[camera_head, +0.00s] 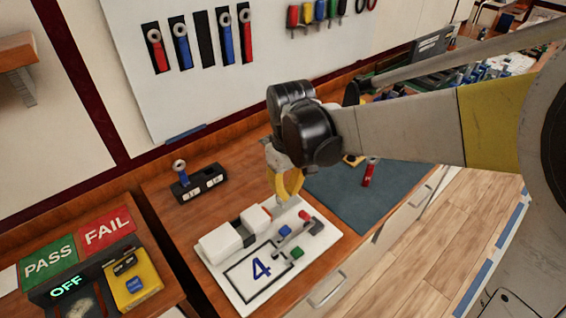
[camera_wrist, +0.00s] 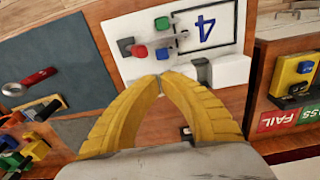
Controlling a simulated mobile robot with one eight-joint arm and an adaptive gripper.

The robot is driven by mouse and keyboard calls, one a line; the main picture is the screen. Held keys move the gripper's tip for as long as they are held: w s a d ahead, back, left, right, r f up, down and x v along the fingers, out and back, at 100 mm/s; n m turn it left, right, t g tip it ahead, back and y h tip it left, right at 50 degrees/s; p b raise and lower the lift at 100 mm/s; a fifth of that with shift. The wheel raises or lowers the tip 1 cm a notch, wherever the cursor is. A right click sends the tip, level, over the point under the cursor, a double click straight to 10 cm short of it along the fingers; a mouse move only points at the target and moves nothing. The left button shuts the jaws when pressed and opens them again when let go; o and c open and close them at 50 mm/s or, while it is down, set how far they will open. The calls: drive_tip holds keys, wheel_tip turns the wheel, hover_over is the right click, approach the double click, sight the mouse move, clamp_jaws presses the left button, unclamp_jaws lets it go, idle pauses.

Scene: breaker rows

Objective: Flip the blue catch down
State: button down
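The blue catch (camera_head: 285,231) is a small blue block on a white board (camera_head: 262,296) marked with a 4, lying on the wooden bench. In the wrist view the blue catch (camera_wrist: 163,54) sits between a red block (camera_wrist: 140,51) and the board's printed frame, with a green block (camera_wrist: 162,23) farther up. My gripper (camera_head: 284,198) has yellow fingers pointing down at the board's back edge. In the wrist view its fingertips (camera_wrist: 163,75) meet, with nothing visible between them, just below the blue catch in the picture. I see no contact with the catch; its exact tilt is too small to tell.
White blocks (camera_head: 221,244) stand on the board's left side, close to my gripper. A dark grey block (camera_head: 316,227) is at its right. A black holder (camera_head: 199,184) stands behind left. A blue-grey mat (camera_head: 375,196) with a red tool (camera_head: 369,172) lies to the right.

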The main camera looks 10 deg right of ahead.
sight(284, 228)
drive_tip(key=shift+w+a+f, duration=0.3)
drive_tip(key=shift+w+f, duration=0.1)
wheel_tip(284, 228, down, 14)
drive_tip(key=b, duration=0.4)
drive_tip(key=shift+b, duration=0.35)
